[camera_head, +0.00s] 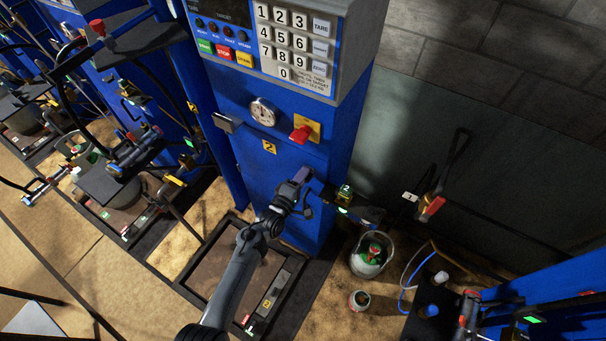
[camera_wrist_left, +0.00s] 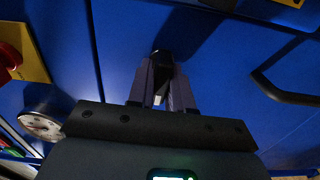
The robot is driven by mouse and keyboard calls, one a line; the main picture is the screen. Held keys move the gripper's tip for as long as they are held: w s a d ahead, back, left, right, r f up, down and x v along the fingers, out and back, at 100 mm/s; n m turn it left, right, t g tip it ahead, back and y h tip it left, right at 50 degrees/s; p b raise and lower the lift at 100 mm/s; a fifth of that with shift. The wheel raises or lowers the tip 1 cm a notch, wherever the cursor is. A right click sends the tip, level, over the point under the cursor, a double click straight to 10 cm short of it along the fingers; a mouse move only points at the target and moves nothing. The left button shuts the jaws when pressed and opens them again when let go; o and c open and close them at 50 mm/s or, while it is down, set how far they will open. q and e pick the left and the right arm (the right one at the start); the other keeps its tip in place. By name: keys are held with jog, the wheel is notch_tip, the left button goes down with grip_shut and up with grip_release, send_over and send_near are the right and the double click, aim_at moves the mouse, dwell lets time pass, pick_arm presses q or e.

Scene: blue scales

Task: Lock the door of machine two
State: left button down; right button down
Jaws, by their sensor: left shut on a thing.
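Machine two (camera_head: 340,120) is a tall blue cabinet with a yellow "2" plate (camera_head: 269,147) on its front. Its lower blue front panel (camera_head: 258,178), which looks like the door, appears flush with the body. My left gripper (camera_head: 302,180) reaches up to the right side of this panel. In the left wrist view its fingers (camera_wrist_left: 161,88) are shut on a small dark piece (camera_wrist_left: 162,58), seemingly a latch or handle on the blue front. The fingers hide part of it, so its lock position is unclear. My right gripper is out of view.
A red switch (camera_head: 301,134) and a round gauge (camera_head: 263,112) sit above the panel. A bucket (camera_head: 371,255) and a can (camera_head: 359,300) stand on the floor. Other blue machines stand left.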

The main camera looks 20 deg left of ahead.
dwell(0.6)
pick_arm(q)
jog(key=c, duration=1.1)
grip_release()
jog(key=s, duration=0.3)
jog(key=s+a, duration=0.1)
jog(key=s, duration=0.6)
jog(key=shift+s+a+p, duration=0.3)
jog(key=shift+s+p, duration=0.05)
jog(key=shift+p, duration=0.05)
